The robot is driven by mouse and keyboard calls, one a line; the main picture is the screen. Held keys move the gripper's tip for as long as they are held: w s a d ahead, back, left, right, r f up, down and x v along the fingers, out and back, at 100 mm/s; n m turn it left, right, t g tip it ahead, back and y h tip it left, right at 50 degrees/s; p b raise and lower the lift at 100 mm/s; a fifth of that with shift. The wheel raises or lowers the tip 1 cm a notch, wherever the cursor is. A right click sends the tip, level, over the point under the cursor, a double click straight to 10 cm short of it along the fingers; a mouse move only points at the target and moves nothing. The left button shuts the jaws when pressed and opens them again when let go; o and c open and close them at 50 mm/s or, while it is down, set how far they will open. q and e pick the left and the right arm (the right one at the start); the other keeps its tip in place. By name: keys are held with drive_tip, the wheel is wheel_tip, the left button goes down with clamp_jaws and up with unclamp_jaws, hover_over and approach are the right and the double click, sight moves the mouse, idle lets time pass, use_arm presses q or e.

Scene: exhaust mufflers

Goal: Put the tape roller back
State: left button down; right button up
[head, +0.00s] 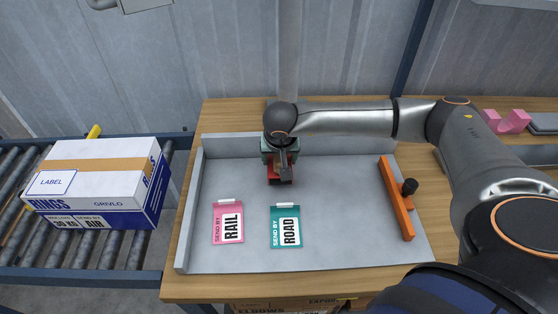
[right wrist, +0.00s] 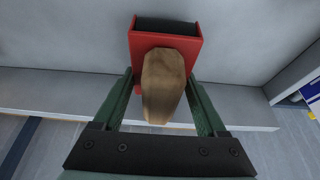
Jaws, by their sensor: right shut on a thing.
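The tape roller (head: 281,178) is red and sits under my right gripper (head: 280,160), towards the back middle of the grey tray (head: 340,175). In the right wrist view the tape roller (right wrist: 165,42) shows a red body with a dark opening and a tan handle (right wrist: 163,85). The handle lies between the two green fingers of my right gripper (right wrist: 162,75), which is shut on it. Whether the roller touches the tray floor I cannot tell. My left gripper is not in view.
A pink notched stand (head: 506,121) is at the far right. A pink RAIL card (head: 228,222) and a teal ROAD card (head: 285,226) lie in the tray. An orange bar (head: 396,198) with a black knob is at right. A labelled box (head: 95,182) sits on the roller conveyor (head: 60,255).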

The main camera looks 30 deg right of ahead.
sight(279, 162)
drive_tip(key=shift+f, duration=0.75)
drive_tip(key=shift+a+f, duration=0.1)
drive_tip(key=shift+f, duration=0.1)
drive_tip(key=o, duration=1.5)
drive_tip(key=shift+o, duration=0.2)
drive_tip(key=shift+r, duration=0.15)
drive_tip(key=shift+r, duration=0.2)
drive_tip(key=v, duration=1.1)
drive_tip(key=shift+s+a+r, duration=0.1)
drive_tip(key=shift+s+r, duration=0.05)
drive_tip(key=shift+r, duration=0.2)
